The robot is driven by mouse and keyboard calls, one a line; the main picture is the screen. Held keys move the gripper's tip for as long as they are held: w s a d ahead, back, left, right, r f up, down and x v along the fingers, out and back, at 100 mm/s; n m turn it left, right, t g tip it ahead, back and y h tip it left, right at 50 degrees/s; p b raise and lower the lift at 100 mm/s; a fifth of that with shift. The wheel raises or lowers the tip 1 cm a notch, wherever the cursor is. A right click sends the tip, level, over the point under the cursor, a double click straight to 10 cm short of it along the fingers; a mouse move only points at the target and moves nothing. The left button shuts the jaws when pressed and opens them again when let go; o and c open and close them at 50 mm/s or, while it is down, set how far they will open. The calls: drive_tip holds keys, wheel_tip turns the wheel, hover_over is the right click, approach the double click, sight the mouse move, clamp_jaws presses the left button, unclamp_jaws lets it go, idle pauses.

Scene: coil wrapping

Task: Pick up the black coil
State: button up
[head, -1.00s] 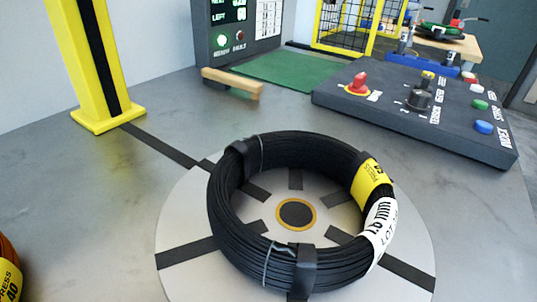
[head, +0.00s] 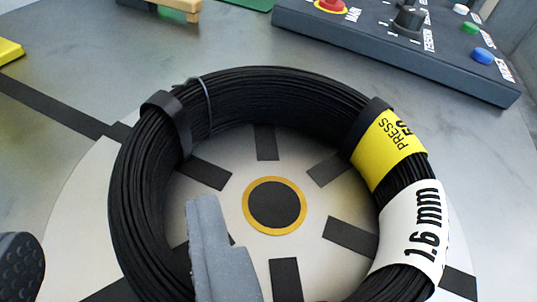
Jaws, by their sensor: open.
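The black coil (head: 140,200) lies flat on a round light-grey plate (head: 75,215) with dark radial stripes and a yellow-ringed dark centre. Black straps and a thin wire tie bind it. It carries a yellow label and a white label reading "1.6 mm" on its right side. My gripper (head: 115,240) is open over the coil's near-left part. One grey finger shows over the ring's opening and hides some of the near-left wall. The other, a dark ridged pad, is at the left edge, outside the ring. I cannot tell whether either finger touches the coil.
A dark control panel (head: 390,45) with a red knob, a black selector and coloured buttons stands at the back right. A wooden bar (head: 180,8) and a green mat edge show at the top. A yellow base corner (head: 10,50) is at the left. Grey table between them is clear.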

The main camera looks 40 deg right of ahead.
sight(119, 197)
drive_tip(key=x, duration=0.4)
clamp_jaws()
idle(1.4)
